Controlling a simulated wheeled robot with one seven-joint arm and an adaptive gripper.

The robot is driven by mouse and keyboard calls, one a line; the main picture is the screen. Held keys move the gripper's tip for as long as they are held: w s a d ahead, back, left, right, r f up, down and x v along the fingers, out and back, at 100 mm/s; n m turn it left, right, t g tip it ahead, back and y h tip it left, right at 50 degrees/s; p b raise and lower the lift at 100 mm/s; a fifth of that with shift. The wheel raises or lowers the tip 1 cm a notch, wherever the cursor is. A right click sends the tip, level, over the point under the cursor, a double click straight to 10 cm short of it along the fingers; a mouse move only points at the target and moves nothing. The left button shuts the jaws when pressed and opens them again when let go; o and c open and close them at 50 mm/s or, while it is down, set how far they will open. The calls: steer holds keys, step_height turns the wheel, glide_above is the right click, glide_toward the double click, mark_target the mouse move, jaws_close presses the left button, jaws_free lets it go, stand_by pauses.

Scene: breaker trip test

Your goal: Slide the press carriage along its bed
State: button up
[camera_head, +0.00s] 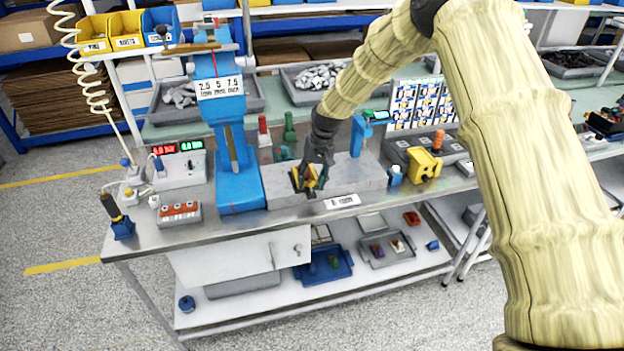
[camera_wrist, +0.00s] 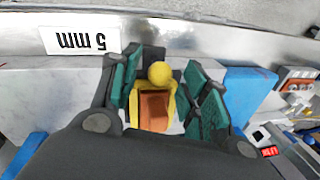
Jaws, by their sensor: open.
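A small yellow carriage with an orange block (camera_head: 309,178) sits on the long pale grey bed (camera_head: 355,177), close to the blue press (camera_head: 238,185). In the wrist view the carriage (camera_wrist: 152,112) shows a round yellow knob (camera_wrist: 159,74) at its far end. My gripper (camera_head: 307,180) reaches down over the carriage from above. In the wrist view my open gripper (camera_wrist: 163,88) has one green-padded finger on each side of the carriage. I cannot tell whether either pad touches it. My wrist hides part of the bed.
A "5 mm" label (camera_wrist: 80,39) lies at the bed's front side. A blue clamp post (camera_head: 360,135) stands behind the bed, and a yellow fixture (camera_head: 425,164) stands to its right. A box with red buttons (camera_head: 180,214) is left of the press.

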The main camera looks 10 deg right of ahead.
step_height(320, 180, up, 12)
steer(key=d, duration=0.2)
steer(key=shift+d+f, duration=0.15)
stand_by(0.4)
